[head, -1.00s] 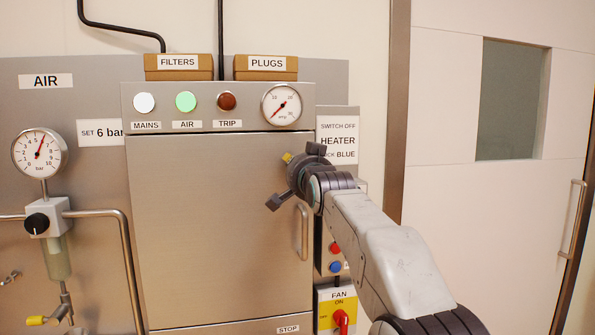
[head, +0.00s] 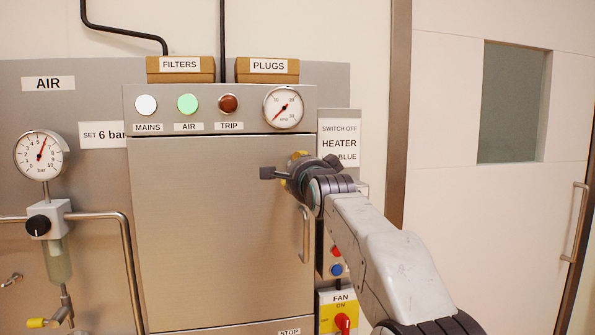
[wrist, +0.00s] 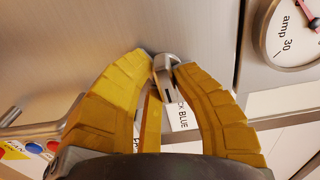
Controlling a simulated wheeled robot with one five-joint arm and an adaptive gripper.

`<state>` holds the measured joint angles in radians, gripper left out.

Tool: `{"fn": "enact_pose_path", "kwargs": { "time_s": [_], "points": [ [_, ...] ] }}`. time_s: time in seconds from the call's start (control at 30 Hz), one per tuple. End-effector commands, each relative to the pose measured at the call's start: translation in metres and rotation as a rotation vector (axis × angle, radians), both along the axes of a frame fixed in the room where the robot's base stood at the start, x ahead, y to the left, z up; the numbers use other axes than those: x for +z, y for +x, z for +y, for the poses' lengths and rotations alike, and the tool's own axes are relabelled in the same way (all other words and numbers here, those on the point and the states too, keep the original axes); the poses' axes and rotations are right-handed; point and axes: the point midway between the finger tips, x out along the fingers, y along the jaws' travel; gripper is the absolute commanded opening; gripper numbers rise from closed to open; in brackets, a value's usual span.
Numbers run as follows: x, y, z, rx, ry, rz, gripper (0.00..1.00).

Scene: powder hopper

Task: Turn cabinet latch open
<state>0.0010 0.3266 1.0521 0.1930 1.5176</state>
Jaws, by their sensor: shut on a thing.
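The cabinet (head: 215,230) has a closed brushed-metal door with a vertical bar handle (head: 305,235) at its right edge. In the wrist view, a small grey metal latch (wrist: 166,72) stands out from the door edge. My gripper (wrist: 163,66) has its two yellow fingers on either side of the latch, tips closed on it. In the head view my gripper (head: 289,171) is at the door's upper right edge, rolled so that one dark finger part points left. It hides the latch there.
Lamps and an ampere gauge (head: 283,107) sit above the door. An air gauge and pipe are at the left.

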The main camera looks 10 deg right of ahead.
Motion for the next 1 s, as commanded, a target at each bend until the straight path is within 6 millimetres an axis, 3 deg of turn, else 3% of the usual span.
{"fn": "enact_pose_path", "kwargs": {
  "time_s": [0.7, 0.73, 1.0],
  "points": [
    [0.0016, -0.0002, 0.0009, 0.001, 0.070, -0.004, 0.00],
    [0.0017, -0.0002, 0.0009, 0.001, 0.070, -0.004, 0.24],
    [0.0011, -0.0002, 0.0006, 0.001, 0.069, -0.003, 0.48]
  ]
}}
